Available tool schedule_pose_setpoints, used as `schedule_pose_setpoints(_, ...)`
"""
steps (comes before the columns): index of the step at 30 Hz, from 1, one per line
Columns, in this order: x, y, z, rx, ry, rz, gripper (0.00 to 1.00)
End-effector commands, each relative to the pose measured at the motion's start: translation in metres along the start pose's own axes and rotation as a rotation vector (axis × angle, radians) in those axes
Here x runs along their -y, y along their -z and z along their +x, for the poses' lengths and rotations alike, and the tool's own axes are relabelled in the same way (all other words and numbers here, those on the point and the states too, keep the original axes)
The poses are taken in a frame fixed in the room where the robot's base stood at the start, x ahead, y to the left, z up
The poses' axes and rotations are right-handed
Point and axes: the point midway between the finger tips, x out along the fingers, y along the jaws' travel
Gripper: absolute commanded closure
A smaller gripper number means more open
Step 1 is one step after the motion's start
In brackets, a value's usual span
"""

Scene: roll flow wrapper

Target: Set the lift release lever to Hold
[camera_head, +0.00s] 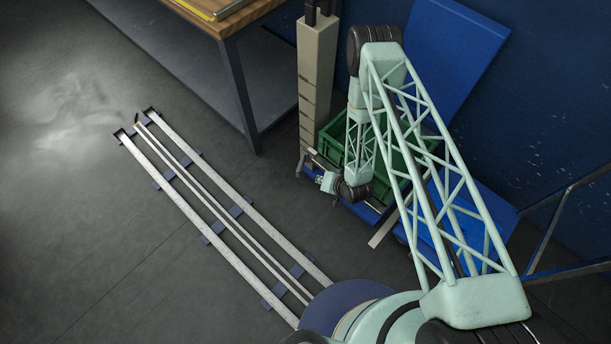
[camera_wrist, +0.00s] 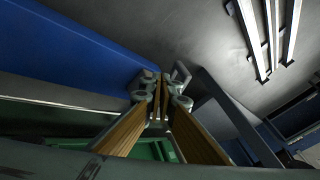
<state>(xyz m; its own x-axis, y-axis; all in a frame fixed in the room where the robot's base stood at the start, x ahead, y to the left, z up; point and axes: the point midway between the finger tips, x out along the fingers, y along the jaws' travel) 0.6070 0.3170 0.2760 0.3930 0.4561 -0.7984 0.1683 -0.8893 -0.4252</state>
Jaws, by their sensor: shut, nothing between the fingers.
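My gripper (camera_head: 326,181) hangs low at the front left of a blue lift cart, near the foot of its beige mast (camera_head: 315,75). In the wrist view its fingers (camera_wrist: 162,80) converge at the centre, shut and empty. A small grey bent bar (camera_head: 301,163) shows by the mast foot, just left of my gripper. A grey angled piece (camera_wrist: 181,72) also shows close to the fingertips in the wrist view. I cannot tell whether either piece is the lift release lever, nor read any Hold mark. Contact with the gripper cannot be told.
A green crate (camera_head: 334,134) sits on the blue cart, partly behind my arm. A workbench (camera_head: 238,70) stands to the left of the mast. Floor rails (camera_head: 185,178) run across the open floor at left. A blue panel (camera_head: 455,45) leans at the back.

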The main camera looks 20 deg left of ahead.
Motion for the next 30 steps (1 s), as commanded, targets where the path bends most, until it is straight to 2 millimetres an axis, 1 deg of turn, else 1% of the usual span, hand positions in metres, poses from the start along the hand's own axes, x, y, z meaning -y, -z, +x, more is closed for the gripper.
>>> schedule_pose_setpoints(11,0.0,0.0,0.001,0.0,0.0,0.0,1.0)
schedule_pose_setpoints(17,0.0,0.0,0.01,0.001,0.0,0.0,1.0)
schedule_pose_setpoints(23,-0.001,0.0,0.028,-0.001,0.0,-0.001,1.0)
schedule_pose_setpoints(30,-0.001,-0.001,0.059,0.0,0.001,-0.001,1.0)
